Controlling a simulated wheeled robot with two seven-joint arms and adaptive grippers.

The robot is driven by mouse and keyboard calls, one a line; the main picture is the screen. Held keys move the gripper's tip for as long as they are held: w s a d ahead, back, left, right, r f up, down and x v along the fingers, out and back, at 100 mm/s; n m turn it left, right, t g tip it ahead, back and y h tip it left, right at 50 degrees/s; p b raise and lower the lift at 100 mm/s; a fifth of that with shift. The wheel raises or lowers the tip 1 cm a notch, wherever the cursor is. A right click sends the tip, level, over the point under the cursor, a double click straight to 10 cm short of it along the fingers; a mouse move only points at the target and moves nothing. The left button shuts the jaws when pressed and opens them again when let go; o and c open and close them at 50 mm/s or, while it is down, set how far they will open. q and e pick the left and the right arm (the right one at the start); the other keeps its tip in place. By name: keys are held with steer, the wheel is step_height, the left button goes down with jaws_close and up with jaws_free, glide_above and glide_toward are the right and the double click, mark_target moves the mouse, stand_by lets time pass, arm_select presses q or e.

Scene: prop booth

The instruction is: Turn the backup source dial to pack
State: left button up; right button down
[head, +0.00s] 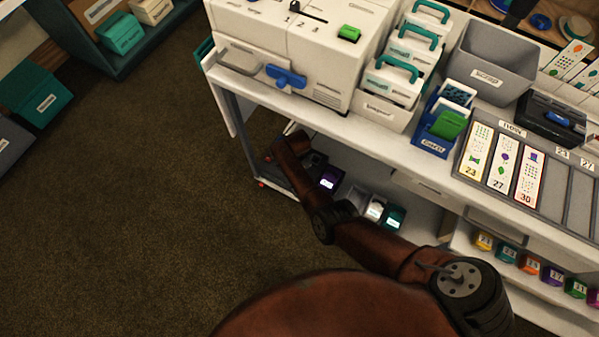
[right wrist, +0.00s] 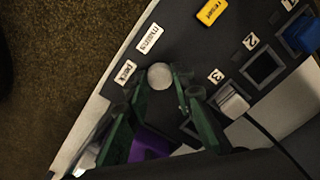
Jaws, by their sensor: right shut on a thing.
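The backup source dial (right wrist: 159,76) is a round, pale grey knob on a dark panel in the right wrist view. The labels "mains" (right wrist: 149,38) and "pack" (right wrist: 125,73) are beside it, on its left. My right gripper (right wrist: 161,86) has its green fingers on either side of the knob, shut on it. No pointer mark shows on the knob, so its setting cannot be told. In the head view my right arm reaches under the counter, and its gripper and the dial are hidden there. My left gripper is in neither view.
The panel also has a yellow reset label (right wrist: 211,12), numbered sockets (right wrist: 262,68), a blue plug (right wrist: 302,34) and a white plug (right wrist: 233,102) with a dark cable. The white counter (head: 400,154) overhangs the lower shelf. Open carpet (head: 130,220) lies to the left.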

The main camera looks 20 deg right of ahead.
steer(key=n, duration=0.2)
steer(key=shift+r+n, duration=0.1)
steer(key=shift+n, duration=0.3)
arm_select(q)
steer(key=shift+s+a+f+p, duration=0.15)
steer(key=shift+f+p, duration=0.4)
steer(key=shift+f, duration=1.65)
arm_select(e)
steer(key=shift+n, duration=2.2)
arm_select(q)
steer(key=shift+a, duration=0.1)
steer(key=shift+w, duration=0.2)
arm_select(e)
steer(key=c, duration=1.7)
jaws_free()
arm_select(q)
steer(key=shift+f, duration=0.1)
arm_select(e)
steer(key=shift+o, duration=0.2)
step_height(320, 180, up, 12)
